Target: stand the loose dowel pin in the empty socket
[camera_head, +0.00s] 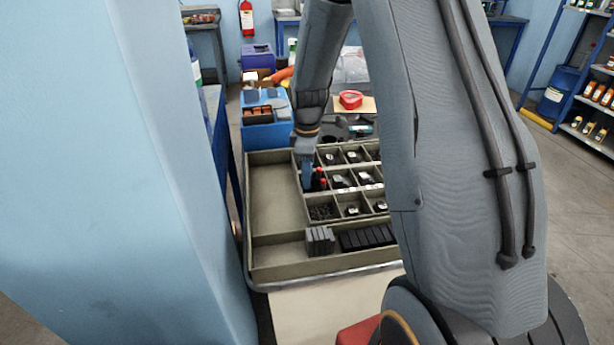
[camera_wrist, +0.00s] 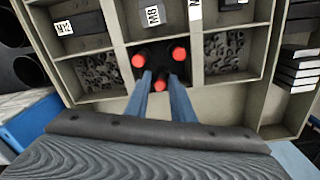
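In the wrist view a dark block (camera_wrist: 155,50) sits in one tray compartment. Two red-topped pins (camera_wrist: 138,60) (camera_wrist: 179,53) stand at its left and right. A third red-topped pin, the dowel pin (camera_wrist: 159,86), shows between the two blue fingers of my gripper (camera_wrist: 160,82), which close around its sides. Its lower end and the socket under it are hidden, so I cannot tell whether it is seated. In the head view my gripper (camera_head: 307,178) reaches down into the tray, and red tops (camera_head: 321,174) show just right of it.
The divided tray (camera_head: 272,268) has raised walls around the block. Compartments nearby hold labelled dark boxes (camera_wrist: 79,25) and small metal parts (camera_wrist: 222,50). Dark blocks (camera_head: 368,237) lie in the front channel. The tray's left channel (camera_head: 272,195) is empty. A blue bin (camera_head: 262,132) stands behind.

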